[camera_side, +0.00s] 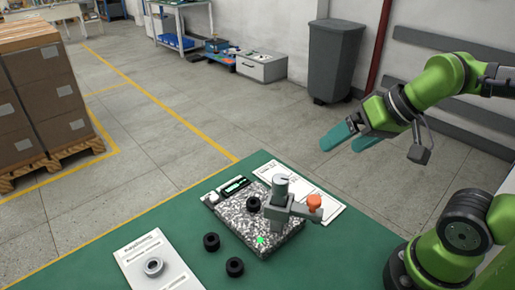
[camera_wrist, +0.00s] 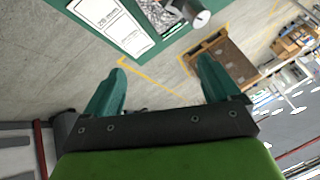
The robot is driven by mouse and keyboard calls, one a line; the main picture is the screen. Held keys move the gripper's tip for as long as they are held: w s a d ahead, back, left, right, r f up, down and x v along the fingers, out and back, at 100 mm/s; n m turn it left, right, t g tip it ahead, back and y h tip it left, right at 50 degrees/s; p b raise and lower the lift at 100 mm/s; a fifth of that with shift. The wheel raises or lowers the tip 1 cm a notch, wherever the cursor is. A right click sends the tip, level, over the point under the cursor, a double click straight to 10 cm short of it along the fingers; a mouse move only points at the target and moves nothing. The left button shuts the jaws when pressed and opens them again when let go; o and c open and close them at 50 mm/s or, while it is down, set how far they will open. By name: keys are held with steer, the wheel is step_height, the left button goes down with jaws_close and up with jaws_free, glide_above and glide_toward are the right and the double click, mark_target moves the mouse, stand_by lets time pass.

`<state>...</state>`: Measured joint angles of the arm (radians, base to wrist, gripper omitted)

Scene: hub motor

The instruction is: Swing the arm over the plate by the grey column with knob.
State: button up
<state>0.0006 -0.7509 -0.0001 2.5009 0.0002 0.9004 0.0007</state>
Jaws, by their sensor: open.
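A speckled grey plate (camera_side: 236,222) lies on the green table. A grey column (camera_side: 281,189) stands at its right part, with a grey arm (camera_side: 290,211) at its foot. An orange knob (camera_side: 314,202) sits at the right end, near the plate's right edge. A black ring (camera_side: 253,204) and a green mark (camera_side: 261,240) are on the plate. My gripper (camera_side: 350,143) is open and empty, above and behind the knob to the right, well apart from it. In the wrist view, my gripper (camera_wrist: 162,68) points past the table; the column's round top (camera_wrist: 199,19) shows at the top edge.
Two black rings (camera_side: 211,241) (camera_side: 235,267) lie on the green table (camera_side: 110,230) in front of the plate. A grey ring (camera_side: 153,266) rests on a white sheet at the left. A small display box (camera_side: 233,187) stands at the plate's back edge. The air around my gripper is clear.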

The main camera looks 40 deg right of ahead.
steer(key=shift+f, duration=0.15)
steer(key=shift+c, duration=1.2)
steer(key=shift+w+f+g, duration=0.2)
steer(key=shift+f+g, duration=0.1)
steer(key=shift+c, duration=1.1)
steer(key=w+a+r+m+g, duration=0.25)
steer(key=w+g, duration=0.45)
steer(key=w, duration=0.4)
steer(key=m+g+y, duration=0.2)
steer(key=m+g, duration=0.1)
steer(key=m, duration=0.1)
glide_toward(281, 178)
steer(key=shift+t+h, duration=0.3)
steer(key=x, duration=1)
steer(key=shift+s+a, duration=0.25)
steer(key=shift+r, duration=0.1)
jaws_close()
